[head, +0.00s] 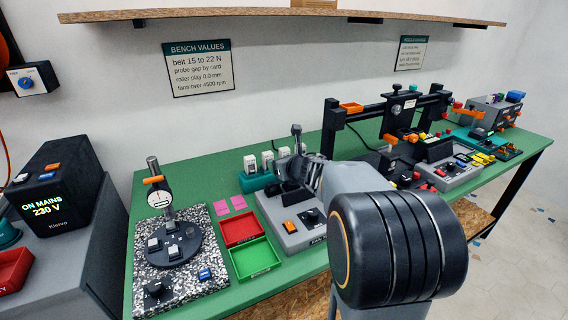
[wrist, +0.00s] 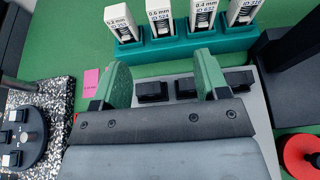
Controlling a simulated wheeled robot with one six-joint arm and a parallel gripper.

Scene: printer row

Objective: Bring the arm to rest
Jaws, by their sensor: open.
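My gripper (wrist: 162,82) is in the wrist view with its two green-padded fingers spread wide. Nothing is held between them. Beyond and between the fingers are black blocks (wrist: 151,91) on a grey unit. In the head view my arm reaches from the lower right over the grey unit (head: 290,236) on the green bench. Its black joint and grey link cover part of the bench, and I cannot make out the fingers clearly there.
A teal holder (wrist: 187,44) with several white labelled gauges stands just beyond the fingers. A red tray (head: 262,222), a green tray (head: 236,270) and a speckled plate (head: 140,262) with a dial stand lie left. A black gantry (head: 330,115) stands right. A shelf (head: 290,13) hangs above.

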